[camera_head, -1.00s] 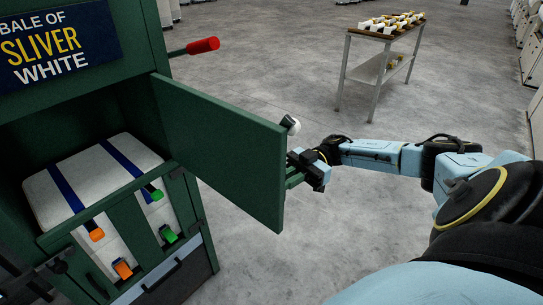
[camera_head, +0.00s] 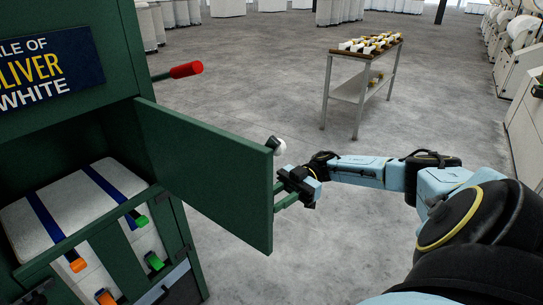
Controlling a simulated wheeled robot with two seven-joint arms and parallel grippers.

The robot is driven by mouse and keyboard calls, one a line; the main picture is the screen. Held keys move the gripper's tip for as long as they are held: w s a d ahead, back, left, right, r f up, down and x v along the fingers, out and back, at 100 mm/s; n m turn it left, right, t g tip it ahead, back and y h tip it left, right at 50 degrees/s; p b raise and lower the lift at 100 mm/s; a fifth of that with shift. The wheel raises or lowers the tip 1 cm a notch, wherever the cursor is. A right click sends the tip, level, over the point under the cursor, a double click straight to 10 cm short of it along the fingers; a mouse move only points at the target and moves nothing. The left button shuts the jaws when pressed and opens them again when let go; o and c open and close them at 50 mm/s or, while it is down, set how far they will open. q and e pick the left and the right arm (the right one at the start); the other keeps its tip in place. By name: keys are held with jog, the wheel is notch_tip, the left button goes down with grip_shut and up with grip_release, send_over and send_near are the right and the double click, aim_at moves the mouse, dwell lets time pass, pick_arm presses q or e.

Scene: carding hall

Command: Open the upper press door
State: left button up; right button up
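The dark green upper press door (camera_head: 208,165) stands swung out from the press (camera_head: 70,128), with the press's upper opening uncovered on the left. A white knob (camera_head: 279,146) shows at the door's free edge. My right gripper (camera_head: 288,190) is at that edge, below the knob, beside a green bar (camera_head: 287,201) that sticks out past the door. The door partly hides the fingertips, so I cannot tell whether they are closed on the bar. My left gripper is not in view.
A white bale (camera_head: 62,212) with blue straps sits inside the press. A red-handled lever (camera_head: 186,69) juts from its side. A metal table (camera_head: 366,58) with bobbins stands at the back. Machines (camera_head: 518,65) line the right. The floor between is clear.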

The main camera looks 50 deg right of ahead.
pick_arm(q)
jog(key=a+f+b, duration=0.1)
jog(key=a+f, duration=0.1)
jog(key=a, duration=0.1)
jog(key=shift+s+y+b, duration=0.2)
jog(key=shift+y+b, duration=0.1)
jog(key=shift+b, duration=0.1)
pick_arm(e)
jog(key=d, duration=0.6)
jog(key=shift+s, duration=0.25)
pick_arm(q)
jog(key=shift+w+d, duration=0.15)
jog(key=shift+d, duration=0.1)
pick_arm(e)
jog(key=shift+d, duration=0.1)
